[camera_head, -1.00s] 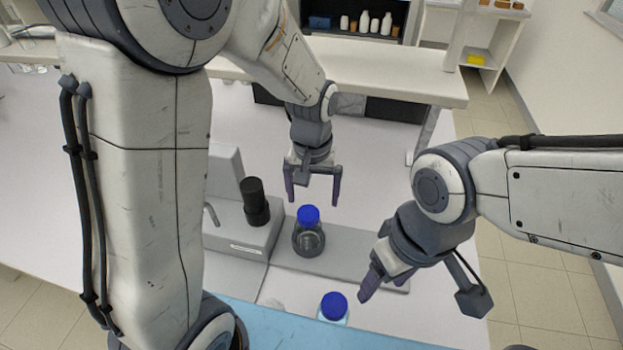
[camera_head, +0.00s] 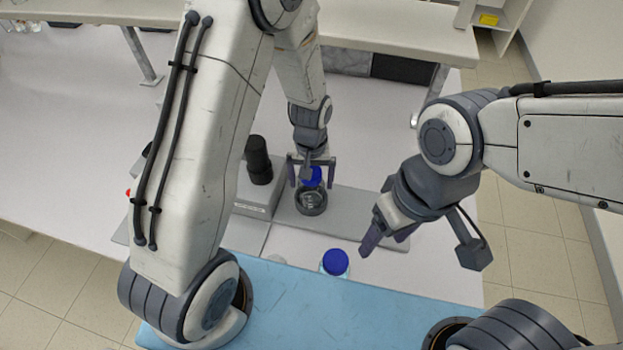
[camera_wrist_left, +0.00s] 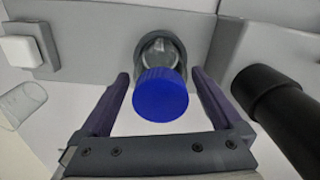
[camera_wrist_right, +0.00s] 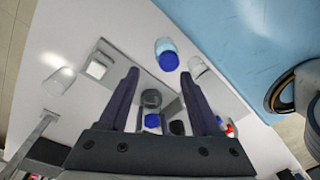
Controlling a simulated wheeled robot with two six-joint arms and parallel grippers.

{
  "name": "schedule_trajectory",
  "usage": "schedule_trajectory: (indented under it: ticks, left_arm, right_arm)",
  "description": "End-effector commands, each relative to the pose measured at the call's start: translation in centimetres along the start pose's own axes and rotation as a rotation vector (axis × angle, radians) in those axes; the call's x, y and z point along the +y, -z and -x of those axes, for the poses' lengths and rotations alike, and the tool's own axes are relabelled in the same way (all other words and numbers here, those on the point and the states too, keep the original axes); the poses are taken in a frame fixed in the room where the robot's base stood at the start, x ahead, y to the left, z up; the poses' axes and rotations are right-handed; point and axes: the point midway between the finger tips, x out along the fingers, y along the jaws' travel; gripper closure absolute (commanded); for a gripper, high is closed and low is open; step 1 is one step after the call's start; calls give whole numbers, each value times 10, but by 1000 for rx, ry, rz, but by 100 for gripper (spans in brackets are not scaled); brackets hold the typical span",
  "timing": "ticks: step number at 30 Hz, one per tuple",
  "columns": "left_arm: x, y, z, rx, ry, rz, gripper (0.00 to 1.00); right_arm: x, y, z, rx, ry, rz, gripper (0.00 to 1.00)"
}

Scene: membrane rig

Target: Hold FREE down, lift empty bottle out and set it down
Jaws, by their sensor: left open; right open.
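A clear bottle (camera_head: 312,203) with a blue cap (camera_wrist_left: 160,94) stands upright in a dark ring on the grey rig base. It looks empty, though its inside is only partly visible. My left gripper (camera_head: 312,182) is open, with its fingers on either side of the cap and gaps to both in the left wrist view. My right gripper (camera_head: 372,240) is open and empty, to the right of the bottle and above the table. A white square pad (camera_wrist_left: 20,51) sits on the grey base; it also shows in the right wrist view (camera_wrist_right: 97,69). No FREE label is readable.
A second blue-capped bottle (camera_head: 335,263) with pale blue contents stands by the blue mat (camera_head: 300,310). A black cylinder (camera_head: 258,160) rises from the rig left of the clear bottle. A clear glass (camera_wrist_right: 59,81) stands on the white table, which has free room around it.

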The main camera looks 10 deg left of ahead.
Motion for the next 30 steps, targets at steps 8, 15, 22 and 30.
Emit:
schedule_trajectory:
  ticks: [8, 15, 22, 30]
  left_arm:
    - [0, 0, -3, 2, -1, 0, 0]
    - [0, 0, -3, 1, -1, 0, 69]
    - [0, 0, -3, 1, -1, 0, 84]
    - [0, 0, -3, 1, -1, 0, 84]
  right_arm:
    - [0, 0, 0, 0, 0, 0, 35]
    - [0, 0, 0, 0, 0, 0, 35]
    - [0, 0, 0, 0, 0, 0, 100]
    - [0, 0, 0, 0, 0, 0, 100]
